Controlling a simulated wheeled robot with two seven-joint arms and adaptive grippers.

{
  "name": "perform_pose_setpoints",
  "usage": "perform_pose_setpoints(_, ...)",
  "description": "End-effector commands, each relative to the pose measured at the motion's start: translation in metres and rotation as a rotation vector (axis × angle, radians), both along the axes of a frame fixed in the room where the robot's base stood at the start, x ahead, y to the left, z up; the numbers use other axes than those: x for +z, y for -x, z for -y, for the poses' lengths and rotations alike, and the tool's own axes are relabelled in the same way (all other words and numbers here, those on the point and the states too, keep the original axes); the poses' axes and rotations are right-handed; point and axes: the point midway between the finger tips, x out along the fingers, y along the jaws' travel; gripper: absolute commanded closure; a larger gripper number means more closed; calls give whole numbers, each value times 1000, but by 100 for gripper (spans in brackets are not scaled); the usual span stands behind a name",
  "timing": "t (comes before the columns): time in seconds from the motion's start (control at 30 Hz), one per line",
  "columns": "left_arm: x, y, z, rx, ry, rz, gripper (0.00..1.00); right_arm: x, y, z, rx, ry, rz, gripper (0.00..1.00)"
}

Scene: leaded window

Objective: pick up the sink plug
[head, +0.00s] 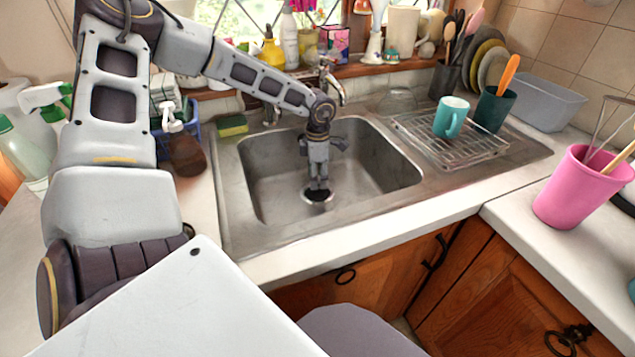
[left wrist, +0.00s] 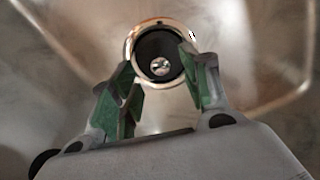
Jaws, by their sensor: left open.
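The stainless sink (head: 375,165) is set in the counter and looks empty of dishes. At its bottom is a dark round thing (head: 318,196), right under my left gripper (head: 318,187). In the left wrist view it shows as a black disc, which looks like the sink plug (left wrist: 150,47), with a small shiny centre and a bright metal ring around it. My left gripper (left wrist: 160,75) is open and points down, its green-padded fingers at the near left and right of the disc. I cannot tell whether they touch it. Nothing is held. My right gripper is out of view.
The tap (head: 335,88) stands behind my left forearm at the sink's back. A wire rack (head: 455,150) with a teal mug (head: 451,117) is on the right drainer. The sink's right half is free.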

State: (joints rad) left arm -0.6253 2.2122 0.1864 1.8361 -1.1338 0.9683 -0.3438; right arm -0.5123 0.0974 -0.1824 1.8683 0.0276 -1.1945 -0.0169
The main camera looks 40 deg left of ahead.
Motion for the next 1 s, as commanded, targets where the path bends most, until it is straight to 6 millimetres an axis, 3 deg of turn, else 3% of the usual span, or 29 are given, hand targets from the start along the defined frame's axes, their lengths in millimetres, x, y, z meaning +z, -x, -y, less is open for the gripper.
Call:
perform_pose_setpoints(0.3, -27, 1, 0, 0, -1, -2, 53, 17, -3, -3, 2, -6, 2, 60)
perform_pose_setpoints(0.87, -30, 1, 0, -1, -1, -1, 53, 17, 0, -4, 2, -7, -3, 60)
perform_pose_setpoints(1.0, -29, 1, 0, -1, -1, -1, 71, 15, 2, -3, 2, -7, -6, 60)
